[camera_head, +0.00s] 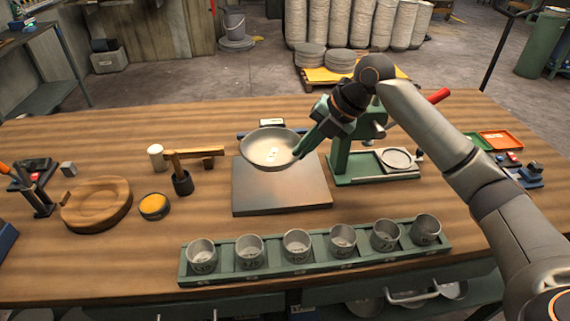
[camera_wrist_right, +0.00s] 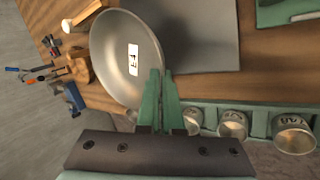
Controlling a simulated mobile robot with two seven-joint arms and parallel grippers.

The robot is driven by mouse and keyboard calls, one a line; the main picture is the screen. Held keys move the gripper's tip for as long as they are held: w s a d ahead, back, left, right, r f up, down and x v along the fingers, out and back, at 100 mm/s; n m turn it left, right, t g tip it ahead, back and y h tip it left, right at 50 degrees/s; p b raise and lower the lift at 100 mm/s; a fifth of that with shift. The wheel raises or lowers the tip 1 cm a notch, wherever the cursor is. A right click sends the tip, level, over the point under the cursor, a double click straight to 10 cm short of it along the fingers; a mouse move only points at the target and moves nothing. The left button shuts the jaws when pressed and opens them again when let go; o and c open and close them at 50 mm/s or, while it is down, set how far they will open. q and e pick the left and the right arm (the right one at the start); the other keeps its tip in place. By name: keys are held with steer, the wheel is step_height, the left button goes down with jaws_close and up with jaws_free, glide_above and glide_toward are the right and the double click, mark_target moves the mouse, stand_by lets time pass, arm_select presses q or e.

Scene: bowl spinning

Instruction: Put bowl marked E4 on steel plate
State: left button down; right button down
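A shallow metal bowl (camera_head: 262,147) with a white label inside is above the far part of the steel plate (camera_head: 283,192). In the right wrist view the bowl (camera_wrist_right: 112,62) shows its label sideways; it seems to read E4, but the print is not sharp. My right gripper (camera_head: 299,152) is shut on the bowl's right rim; in the wrist view its green fingers (camera_wrist_right: 162,75) are close together at the rim. The bowl appears held over the plate, slightly tilted. The gap beneath it cannot be judged. My left gripper is not in view.
A green rack (camera_head: 320,266) with several small metal cups runs along the front. A green press (camera_head: 345,160) stands right of the plate. A mallet (camera_head: 157,155), a wooden dish (camera_head: 97,205) and a yellow tin (camera_head: 154,206) lie left. Bare table separates the plate and rack.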

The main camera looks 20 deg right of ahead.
steer(key=w+f, duration=0.2)
steer(key=w+a+f, duration=0.1)
steer(key=w+f, duration=0.2)
steer(key=f, duration=0.1)
steer(key=shift+w+a+f, duration=0.25)
steer(key=shift+w+a, duration=0.05)
steer(key=shift+w, duration=0.1)
steer(key=shift+f+p, duration=0.4)
steer(key=shift+f, duration=1.05)
steer(key=shift+f, duration=0.1)
steer(key=c, duration=1.1)
jaws_free()
steer(key=v, duration=1.2)
steer(key=shift+s, duration=0.1)
